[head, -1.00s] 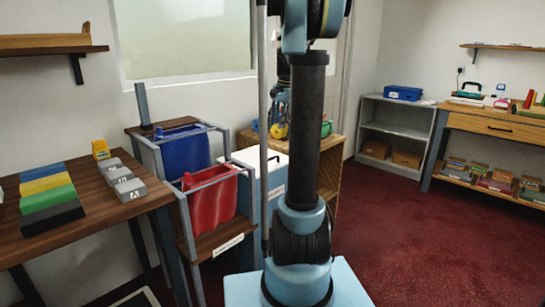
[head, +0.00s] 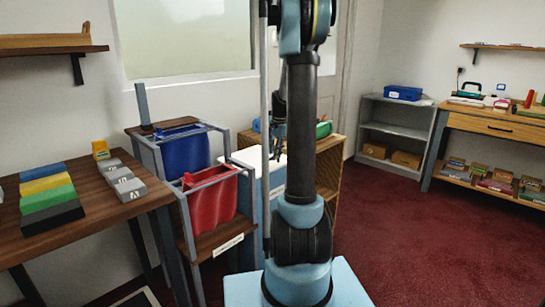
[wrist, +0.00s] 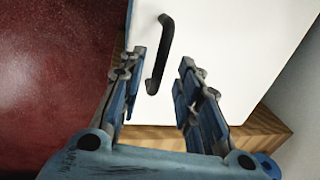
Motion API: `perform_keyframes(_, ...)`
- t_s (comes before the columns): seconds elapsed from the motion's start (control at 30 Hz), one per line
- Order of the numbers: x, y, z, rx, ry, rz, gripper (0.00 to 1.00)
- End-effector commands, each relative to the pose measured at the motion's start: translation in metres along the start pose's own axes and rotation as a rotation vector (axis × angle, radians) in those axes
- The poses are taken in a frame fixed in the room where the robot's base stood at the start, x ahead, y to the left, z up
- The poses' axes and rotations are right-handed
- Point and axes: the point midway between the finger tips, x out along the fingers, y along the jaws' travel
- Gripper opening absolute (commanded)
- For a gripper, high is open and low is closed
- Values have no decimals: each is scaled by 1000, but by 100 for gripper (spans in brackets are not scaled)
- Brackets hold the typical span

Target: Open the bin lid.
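The bin (head: 276,190) is a light blue box with a flat white lid, standing between the red sling holder and the wooden cabinet. The lid (head: 246,157) lies flat and closed; my arm hides part of it. In the wrist view the white lid (wrist: 235,50) fills much of the picture and carries a black bar handle (wrist: 160,55). My gripper (wrist: 163,62) is open above the lid, its fingers on either side of the handle's lower part in the picture. I cannot tell whether they touch it. In the head view my gripper (head: 279,140) is partly behind my arm.
A red sling (head: 211,196) and a blue sling (head: 186,154) hang in frames left of the bin. The wooden cabinet (head: 328,165) stands close behind and right of it, with a green item (head: 323,129) on top. Red carpet (head: 385,240) is clear at right.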

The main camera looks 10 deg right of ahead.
Motion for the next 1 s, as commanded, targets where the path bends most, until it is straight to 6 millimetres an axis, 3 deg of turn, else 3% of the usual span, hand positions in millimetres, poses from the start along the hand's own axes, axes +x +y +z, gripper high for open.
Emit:
perform_keyframes(0.2,13,0,0,0,0,0,31)
perform_keyframes(0.47,14,0,0,0,0,0,31)
perform_keyframes(0.63,14,0,0,0,0,0,0)
perform_keyframes(1.0,8,2,-5,8,2,16,0)
